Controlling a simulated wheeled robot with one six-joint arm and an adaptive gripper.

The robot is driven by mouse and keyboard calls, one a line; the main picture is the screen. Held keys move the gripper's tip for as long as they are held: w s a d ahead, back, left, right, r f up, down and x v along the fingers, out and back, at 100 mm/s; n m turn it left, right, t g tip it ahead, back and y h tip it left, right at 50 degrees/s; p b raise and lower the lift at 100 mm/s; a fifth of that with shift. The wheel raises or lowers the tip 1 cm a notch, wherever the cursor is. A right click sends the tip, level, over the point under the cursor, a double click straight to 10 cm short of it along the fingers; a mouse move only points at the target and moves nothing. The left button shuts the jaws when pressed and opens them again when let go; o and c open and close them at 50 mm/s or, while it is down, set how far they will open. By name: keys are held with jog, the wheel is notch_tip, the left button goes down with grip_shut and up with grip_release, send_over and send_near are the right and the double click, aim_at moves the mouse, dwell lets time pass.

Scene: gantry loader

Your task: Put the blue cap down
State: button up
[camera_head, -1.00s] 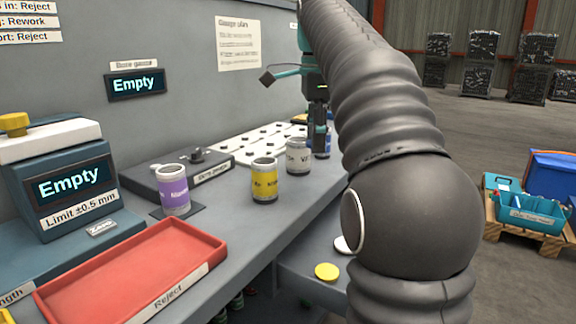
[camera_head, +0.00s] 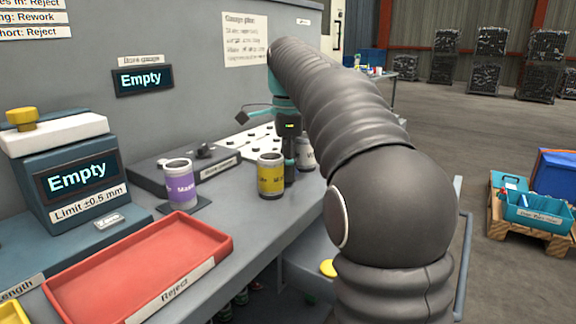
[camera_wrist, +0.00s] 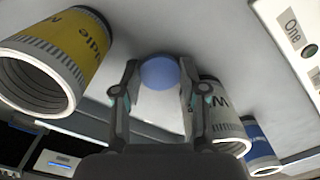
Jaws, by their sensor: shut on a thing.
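The blue cap (camera_wrist: 159,72) is a round blue disc between the fingertips of my gripper (camera_wrist: 158,78) in the wrist view. My gripper is shut on it. In the head view my gripper (camera_head: 288,172) hangs over the bench, just behind and right of the yellow can (camera_head: 270,176), which partly hides it. The cap cannot be seen there. In the wrist view the yellow can (camera_wrist: 62,58) is at the left. A white can (camera_wrist: 226,120) and a blue can (camera_wrist: 261,148) are at the right, close to the right finger.
A purple-labelled can (camera_head: 179,184) stands on a small dark plate at the front of a gauge. A red Reject tray (camera_head: 145,262) lies in front. A white board with dark pegs (camera_head: 238,141) is behind. A yellow disc (camera_head: 327,267) sits lower, partly hidden by my arm.

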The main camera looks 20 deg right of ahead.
jog(key=shift+f, duration=0.2)
jog(key=o, duration=0.8)
jog(key=shift+r, duration=0.1)
jog(key=shift+r, duration=3.85)
jog(key=shift+s, duration=0.15)
